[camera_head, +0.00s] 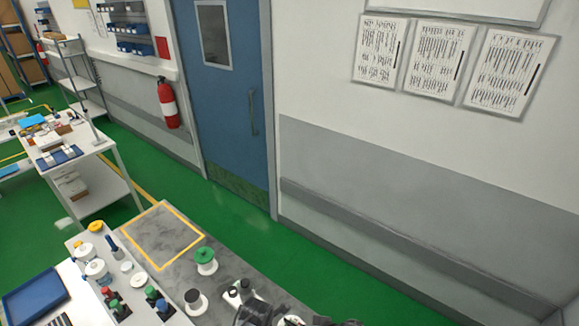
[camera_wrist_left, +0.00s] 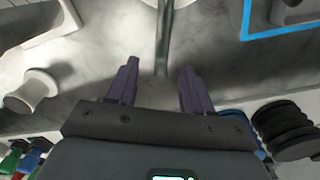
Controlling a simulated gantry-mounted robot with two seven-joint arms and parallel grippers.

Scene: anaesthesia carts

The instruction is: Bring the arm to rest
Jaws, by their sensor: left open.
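My left gripper (camera_wrist_left: 158,78) shows in the left wrist view with its two dark fingers apart and nothing between them. It is above a grey mottled worktop (camera_wrist_left: 95,75). A thin grey post or tube (camera_wrist_left: 164,40) stands or lies just beyond the fingertips; I cannot tell which. In the head view, dark parts at the bottom edge may be my arm, but they are cut off. My right gripper is in neither view.
A white spool-like piece (camera_wrist_left: 32,92) and stacked black discs (camera_wrist_left: 287,130) flank the gripper. In the head view, a green-topped spool (camera_head: 205,260) stands near a yellow outlined square (camera_head: 162,238), which is empty. A blue tray (camera_head: 35,296) lies at left.

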